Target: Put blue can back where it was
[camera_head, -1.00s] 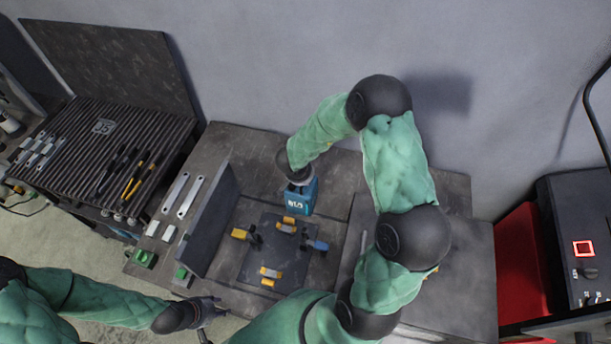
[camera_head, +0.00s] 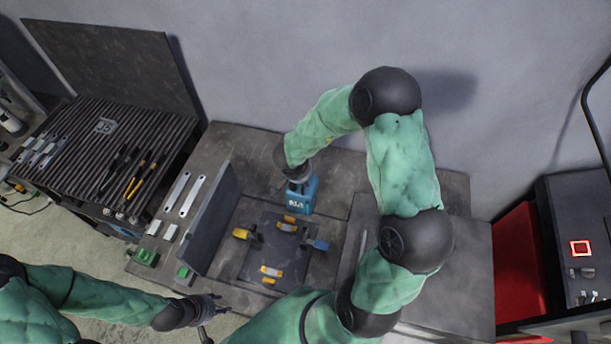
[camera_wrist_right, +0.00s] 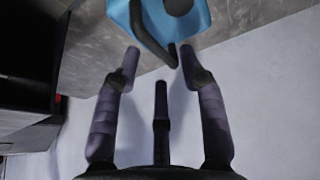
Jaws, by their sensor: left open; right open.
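The blue can (camera_head: 301,196) stands on the workbench, behind the dark fixture plate. It also shows at the top of the right wrist view (camera_wrist_right: 160,22), with its black handle or spout toward me. My right gripper is largely hidden by its own wrist in the head view, just behind and above the can. In the right wrist view its fingers (camera_wrist_right: 156,65) are spread apart, with the tips close to the can's black part; I cannot tell whether they touch it. My left gripper (camera_head: 216,306) is open and empty near the bench's front left edge.
The fixture plate (camera_head: 262,262) carries several yellow clamps and a blue one. An upright dark panel (camera_head: 210,222) stands left of it, with metal strips (camera_head: 176,192) beyond. A slatted table (camera_head: 75,165) with tools is at left. A red and black machine (camera_head: 570,245) is at right.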

